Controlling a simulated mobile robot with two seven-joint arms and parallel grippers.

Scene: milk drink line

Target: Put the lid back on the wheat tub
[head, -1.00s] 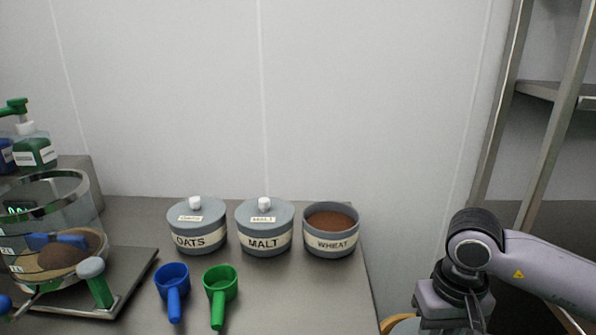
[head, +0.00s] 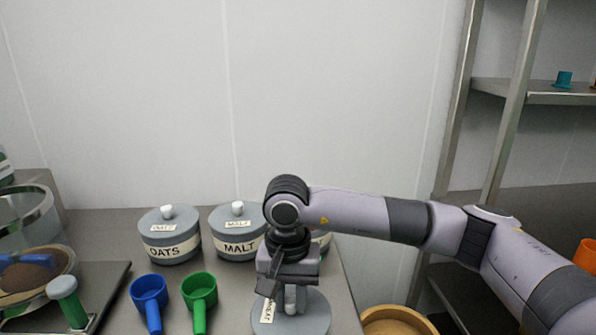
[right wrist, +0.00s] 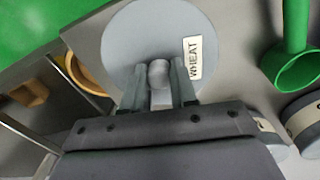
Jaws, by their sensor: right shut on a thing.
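The grey wheat lid (head: 318,318), with a cream WHEAT label, is held by its knob in my right gripper (head: 290,298). In the right wrist view the fingers of the right gripper (right wrist: 158,80) are shut on either side of the pale knob, and the lid (right wrist: 125,40) spreads beyond them. The lid is in front of the tub row, over the counter's front right part; its height above the counter is hard to judge. The wheat tub (head: 323,240) is mostly hidden behind my right arm; only its right side shows. My left gripper is out of view.
Lidded OATS (head: 168,246) and MALT (head: 237,246) tubs stand left of the wheat tub. A blue scoop (head: 150,295) and a green scoop (head: 199,292) lie in front. A glass vessel (head: 42,215) stands at far left. A round wooden thing (head: 395,318) is beyond the counter's right edge.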

